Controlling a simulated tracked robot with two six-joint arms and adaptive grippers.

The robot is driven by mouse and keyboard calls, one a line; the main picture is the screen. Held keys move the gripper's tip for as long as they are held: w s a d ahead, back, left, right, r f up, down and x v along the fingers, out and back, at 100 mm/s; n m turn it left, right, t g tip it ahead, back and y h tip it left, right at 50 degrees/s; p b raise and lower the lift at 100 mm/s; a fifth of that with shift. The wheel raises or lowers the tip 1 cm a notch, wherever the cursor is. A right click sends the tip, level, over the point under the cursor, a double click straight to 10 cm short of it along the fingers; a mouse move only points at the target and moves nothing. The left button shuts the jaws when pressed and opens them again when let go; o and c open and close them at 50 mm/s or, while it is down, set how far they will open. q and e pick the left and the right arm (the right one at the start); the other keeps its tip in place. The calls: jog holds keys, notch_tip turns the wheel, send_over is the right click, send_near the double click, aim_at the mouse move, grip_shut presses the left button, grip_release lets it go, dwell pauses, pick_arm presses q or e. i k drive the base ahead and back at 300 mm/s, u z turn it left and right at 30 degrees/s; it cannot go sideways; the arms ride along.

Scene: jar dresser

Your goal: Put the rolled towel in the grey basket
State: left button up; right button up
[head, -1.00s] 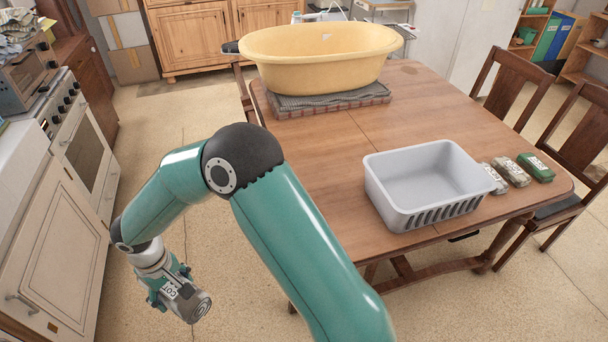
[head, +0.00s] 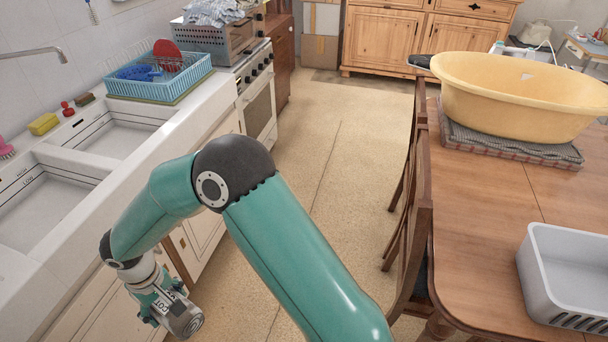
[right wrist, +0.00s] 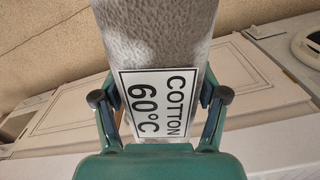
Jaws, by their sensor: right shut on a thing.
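The rolled towel (head: 184,319) is light grey and textured, and hangs low at the left of the head view beside the cupboard fronts. In the right wrist view the towel (right wrist: 155,35) has a white label reading COTTON 60°C. My right gripper (right wrist: 160,97) is shut on it, one finger on each side of the label. In the head view this gripper (head: 160,304) partly hides the towel. The grey basket (head: 537,282) stands on the wooden table at the right, cut off by the picture edge. Its visible inside is empty. My left gripper is not in view.
A yellow tub (head: 520,95) stands on a folded cloth (head: 510,146) on the table (head: 480,215). A chair (head: 415,235) is at the table's left side. A sink (head: 105,135) with a blue dish rack (head: 160,85) lines the left. Open floor (head: 320,150) lies between.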

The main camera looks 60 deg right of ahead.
aim_at(554, 288)
jog(key=z, duration=0.05)
jog(key=k, duration=1)
jog(key=z, duration=0.5)
